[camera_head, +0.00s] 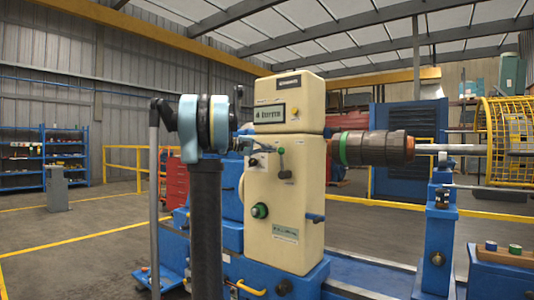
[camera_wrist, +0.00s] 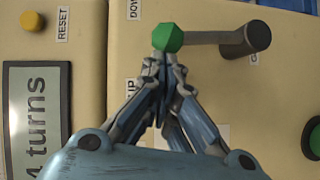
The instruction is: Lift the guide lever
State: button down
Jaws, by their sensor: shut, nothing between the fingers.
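The guide lever's green knob (camera_wrist: 168,37) shows at the top middle of the wrist view. Its grey arm (camera_wrist: 207,38) runs right to a dark pivot (camera_wrist: 245,40). In the head view the green knob (camera_head: 281,151) stands above the pivot (camera_head: 285,174) on the cream machine's front. My gripper (camera_wrist: 160,62) is shut and empty. Its tips lie just below the knob in the wrist view, on the side of the partly covered "UP" label. I cannot tell whether they touch it. In the head view the gripper is small and partly hidden by my arm.
A yellow button (camera_wrist: 32,21) marked RESET and a "turns" display (camera_wrist: 37,118) are left in the wrist view. A larger green knob (camera_head: 260,210) sits lower on the cream housing (camera_head: 290,235). A dark spindle (camera_head: 375,148) sticks out to the right.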

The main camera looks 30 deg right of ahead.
jog(key=shift+s+d+r, duration=0.1)
jog(key=shift+s+r, duration=0.05)
jog(key=shift+s, duration=0.2)
jog(key=s+d+r+m+t+y, duration=0.1)
jog(key=s+d+m+t+y, duration=0.1)
jog(key=s+m, duration=0.2)
jog(key=shift+s+d+y, duration=0.2)
jog(key=shift+s+y, duration=0.2)
jog(key=shift+s, duration=0.5)
jog(key=shift+w+r, duration=0.1)
jog(key=w+r+v, duration=0.1)
jog(key=w+v, duration=0.1)
jog(key=v, duration=1)
jog(key=shift+w, duration=0.2)
jog(key=shift+r, duration=0.15)
